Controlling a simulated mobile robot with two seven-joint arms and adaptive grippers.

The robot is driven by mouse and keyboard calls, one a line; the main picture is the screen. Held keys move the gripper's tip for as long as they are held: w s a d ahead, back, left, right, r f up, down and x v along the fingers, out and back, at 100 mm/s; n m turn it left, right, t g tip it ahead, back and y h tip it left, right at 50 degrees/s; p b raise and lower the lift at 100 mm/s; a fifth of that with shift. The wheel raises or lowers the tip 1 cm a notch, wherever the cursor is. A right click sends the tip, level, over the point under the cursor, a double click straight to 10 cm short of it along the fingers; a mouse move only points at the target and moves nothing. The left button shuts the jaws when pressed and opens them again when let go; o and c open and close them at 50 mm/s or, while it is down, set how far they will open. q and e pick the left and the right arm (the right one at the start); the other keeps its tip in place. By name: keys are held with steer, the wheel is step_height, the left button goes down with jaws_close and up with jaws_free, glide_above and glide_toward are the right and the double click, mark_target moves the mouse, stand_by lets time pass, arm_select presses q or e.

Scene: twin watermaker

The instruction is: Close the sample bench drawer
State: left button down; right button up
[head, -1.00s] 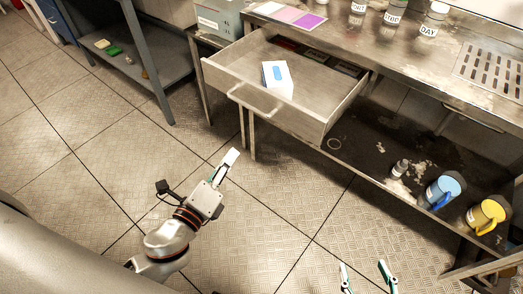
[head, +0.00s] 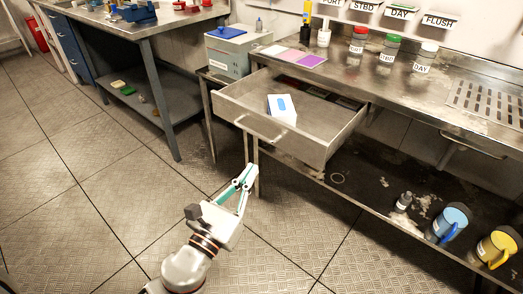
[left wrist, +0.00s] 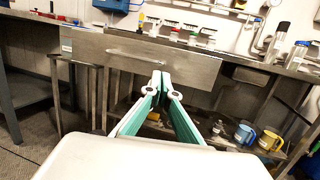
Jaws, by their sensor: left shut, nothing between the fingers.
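The sample bench drawer (head: 308,152) is pulled out from the steel bench in the head view, with a bar handle (head: 259,129) on its front. A white box with a blue mark (head: 282,108) and some flat dark items lie inside. My left gripper (head: 247,169) is shut and empty, in front of and below the drawer front, apart from the handle in the picture. In the left wrist view the drawer front (left wrist: 195,66) and its handle (left wrist: 132,55) lie beyond the shut fingertips (left wrist: 160,76). My right gripper is out of view.
Labelled jars (head: 388,50) stand on the bench top (head: 440,105). A grey-green box (head: 233,50) stands left of the drawer. Blue (head: 447,222) and yellow (head: 492,247) jugs and a small bottle (head: 404,201) stand on the lower shelf. The floor (head: 90,200) in front is clear.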

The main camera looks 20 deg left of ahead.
mark_target(270, 143)
arm_select(q)
steer(key=p+x, duration=0.1)
steer(key=x, duration=0.5)
steer(key=shift+w, duration=0.1)
steer(key=shift+w+d, duration=0.15)
steer(key=shift+w, duration=0.6)
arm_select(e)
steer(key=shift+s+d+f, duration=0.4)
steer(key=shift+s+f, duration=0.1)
arm_select(q)
steer(key=shift+w, duration=0.1)
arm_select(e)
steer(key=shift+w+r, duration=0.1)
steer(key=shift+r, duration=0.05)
